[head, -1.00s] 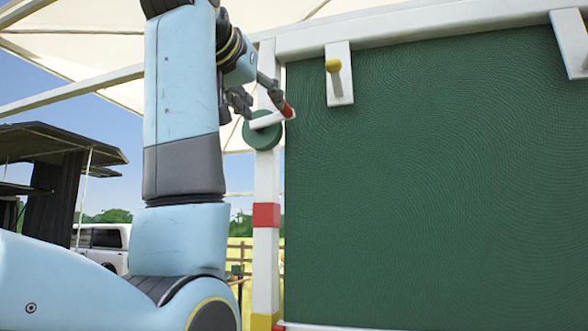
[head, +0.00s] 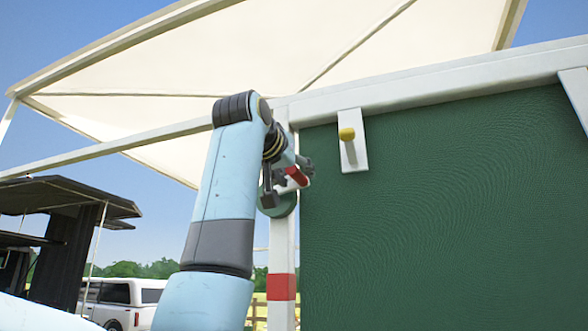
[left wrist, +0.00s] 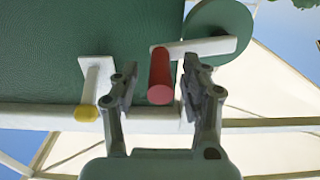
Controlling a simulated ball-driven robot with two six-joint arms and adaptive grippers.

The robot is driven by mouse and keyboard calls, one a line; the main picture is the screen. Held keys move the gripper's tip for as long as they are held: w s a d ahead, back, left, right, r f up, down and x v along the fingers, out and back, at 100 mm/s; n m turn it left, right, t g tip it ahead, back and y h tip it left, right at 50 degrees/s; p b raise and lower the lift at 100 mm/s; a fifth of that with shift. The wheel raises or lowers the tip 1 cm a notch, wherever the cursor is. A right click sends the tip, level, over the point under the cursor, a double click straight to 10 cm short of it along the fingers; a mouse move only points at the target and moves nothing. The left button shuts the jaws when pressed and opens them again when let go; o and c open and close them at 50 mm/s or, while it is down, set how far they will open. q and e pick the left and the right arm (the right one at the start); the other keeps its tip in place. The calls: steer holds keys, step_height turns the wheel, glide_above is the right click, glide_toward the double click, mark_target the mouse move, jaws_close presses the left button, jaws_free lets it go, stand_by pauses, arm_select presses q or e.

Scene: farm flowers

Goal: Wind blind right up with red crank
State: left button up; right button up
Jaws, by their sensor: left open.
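The red crank handle (head: 298,176) sits up and right of its green disc (head: 278,208) on the white post. In the left wrist view the red handle (left wrist: 160,78) sticks out from a white crank arm (left wrist: 208,47) on the green disc (left wrist: 222,22). My left gripper (head: 288,184) is at the crank. In the left wrist view its open fingers (left wrist: 160,84) stand on either side of the handle, with a gap visible at each side. The dark green blind (head: 440,210) hangs down over the frame. My right gripper is not in view.
A yellow-tipped peg (head: 347,134) on a white plate juts out right of the crank, and also shows left of the fingers in the left wrist view (left wrist: 87,112). A white top beam (head: 430,82) runs above the blind. A cream canopy (head: 260,60) is overhead.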

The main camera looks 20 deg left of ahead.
arm_select(q)
jaws_close()
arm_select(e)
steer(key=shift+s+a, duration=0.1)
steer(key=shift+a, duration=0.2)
